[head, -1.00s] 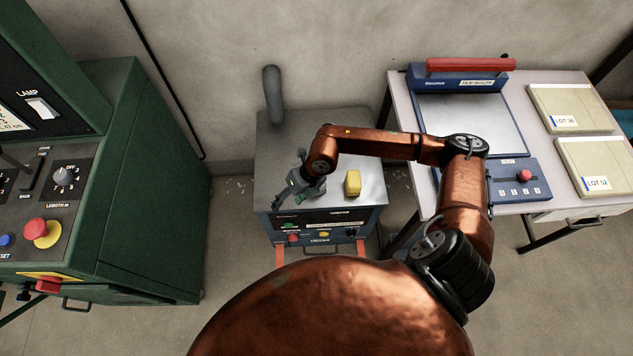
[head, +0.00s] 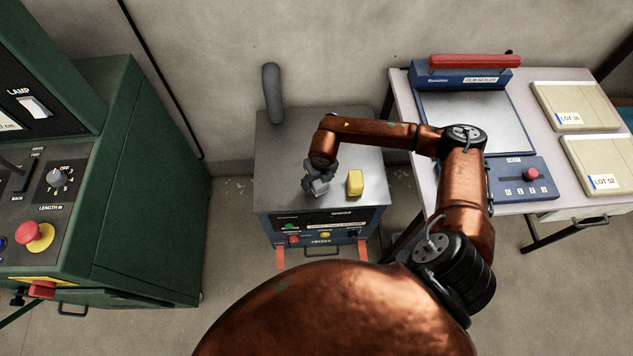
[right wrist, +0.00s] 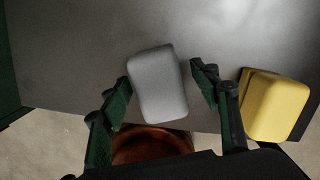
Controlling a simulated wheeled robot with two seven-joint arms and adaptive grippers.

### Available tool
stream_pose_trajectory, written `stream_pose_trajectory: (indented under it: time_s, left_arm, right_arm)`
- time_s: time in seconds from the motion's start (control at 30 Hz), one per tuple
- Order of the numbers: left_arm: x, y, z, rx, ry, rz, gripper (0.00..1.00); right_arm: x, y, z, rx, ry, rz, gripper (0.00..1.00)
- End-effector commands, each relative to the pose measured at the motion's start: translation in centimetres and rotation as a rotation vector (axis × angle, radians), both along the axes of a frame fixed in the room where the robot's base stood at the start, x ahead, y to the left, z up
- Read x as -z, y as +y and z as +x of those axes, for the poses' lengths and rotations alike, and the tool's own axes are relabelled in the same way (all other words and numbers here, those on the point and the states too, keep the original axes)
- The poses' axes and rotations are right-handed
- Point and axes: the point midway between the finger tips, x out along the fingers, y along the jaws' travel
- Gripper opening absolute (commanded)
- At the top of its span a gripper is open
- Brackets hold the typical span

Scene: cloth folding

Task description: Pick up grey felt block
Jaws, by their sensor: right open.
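The grey felt block (right wrist: 157,85) is a pale, rounded block lying on the grey metal top of the blue machine. In the right wrist view it sits between the two green-black fingers of my right gripper (right wrist: 160,82), which is open with a finger on each side. Gaps show beside the block, so the fingers are not closed on it. In the head view my right gripper (head: 317,184) points down over the machine top, and it largely covers the block there. My left gripper is not in view.
A yellow block (head: 354,183) stands close to the right of the gripper on the machine top (head: 285,150). A grey pipe (head: 272,92) rises at the back. A green cabinet (head: 160,170) is left; a table with a film sealer (head: 470,115) is right.

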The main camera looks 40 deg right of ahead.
Motion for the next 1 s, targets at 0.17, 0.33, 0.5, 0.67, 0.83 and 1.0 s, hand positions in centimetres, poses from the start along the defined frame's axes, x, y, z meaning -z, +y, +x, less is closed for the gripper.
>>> stream_pose_trajectory:
  time_s: [0.17,0.33,0.5,0.67,0.83,1.0]
  left_arm:
    - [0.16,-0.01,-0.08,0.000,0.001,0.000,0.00]
    - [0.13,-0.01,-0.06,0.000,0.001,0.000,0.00]
    - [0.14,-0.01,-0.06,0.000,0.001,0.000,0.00]
    - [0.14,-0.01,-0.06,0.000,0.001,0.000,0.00]
    - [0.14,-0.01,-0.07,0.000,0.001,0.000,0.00]
    - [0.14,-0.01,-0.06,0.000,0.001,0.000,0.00]
  right_arm:
    - [0.64,-0.06,0.13,0.000,-0.001,-0.001,0.56]
    - [0.58,-0.05,0.12,0.000,-0.001,0.000,0.52]
    - [0.58,-0.05,0.11,0.000,-0.001,0.000,0.40]
    - [0.58,-0.05,0.11,0.000,-0.001,0.000,0.29]
    - [0.58,-0.05,0.10,0.000,-0.001,0.000,0.17]
    - [0.58,-0.05,0.11,0.000,-0.001,0.000,0.08]
